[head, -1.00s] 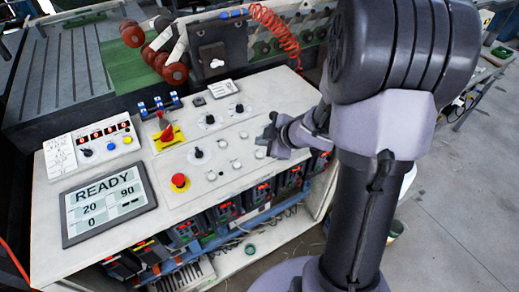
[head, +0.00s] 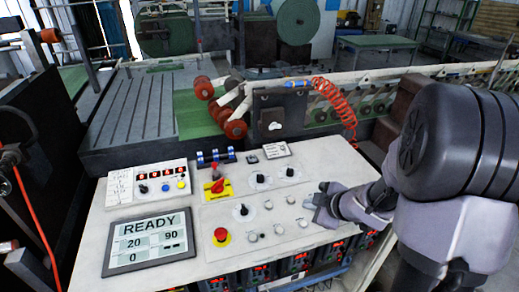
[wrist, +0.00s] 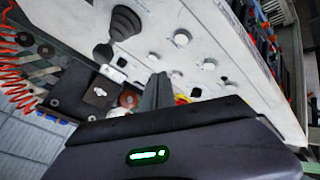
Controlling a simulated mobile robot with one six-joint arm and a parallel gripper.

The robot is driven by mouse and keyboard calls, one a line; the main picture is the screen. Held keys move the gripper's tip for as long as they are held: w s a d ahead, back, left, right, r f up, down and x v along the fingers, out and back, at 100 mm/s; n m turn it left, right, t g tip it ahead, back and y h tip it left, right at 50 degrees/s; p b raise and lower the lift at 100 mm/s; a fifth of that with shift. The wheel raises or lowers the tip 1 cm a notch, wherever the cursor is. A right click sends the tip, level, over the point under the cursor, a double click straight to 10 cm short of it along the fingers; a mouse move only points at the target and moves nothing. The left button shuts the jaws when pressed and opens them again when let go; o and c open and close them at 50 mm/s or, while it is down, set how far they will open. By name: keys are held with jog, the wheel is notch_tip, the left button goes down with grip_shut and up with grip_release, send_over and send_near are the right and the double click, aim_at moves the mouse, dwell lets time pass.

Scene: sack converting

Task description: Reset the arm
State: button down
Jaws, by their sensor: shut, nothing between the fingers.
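My gripper (head: 318,206) is shut and empty at the right part of the sloping white control panel (head: 150,278). It appears over or just above the panel, close to the small white knobs (head: 290,199); whether it touches the panel cannot be told. My arm reaches in from the right, with its dark rounded joint large in the head view. In the wrist view my dark fingers (wrist: 158,92) are together, with the panel's knobs (wrist: 182,37) beyond them.
The panel carries a screen (head: 150,243) reading READY, 20, 90 and 0, a red stop button (head: 221,235) and a red switch on yellow (head: 217,187). A coiled red hose (head: 337,103) and red rollers (head: 235,128) stand behind. Green tables (head: 390,43) are farther back.

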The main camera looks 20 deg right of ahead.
jog(key=s+a+r+m+h+b, duration=0.2)
jog(key=s+r+m+h+b, duration=0.25)
jog(key=r+m, duration=0.5)
jog(key=s+a+m+g+y+b, duration=0.1)
jog(key=s+a+m+g+y, duration=0.2)
jog(key=s+a, duration=1.3)
jog(key=s+m+y, duration=0.1)
jog(key=m, duration=0.2)
jog(key=shift+s+a+b, duration=0.25)
jog(key=shift+s+b, duration=0.1)
jog(key=shift+s, duration=0.05)
jog(key=shift+y, duration=0.25)
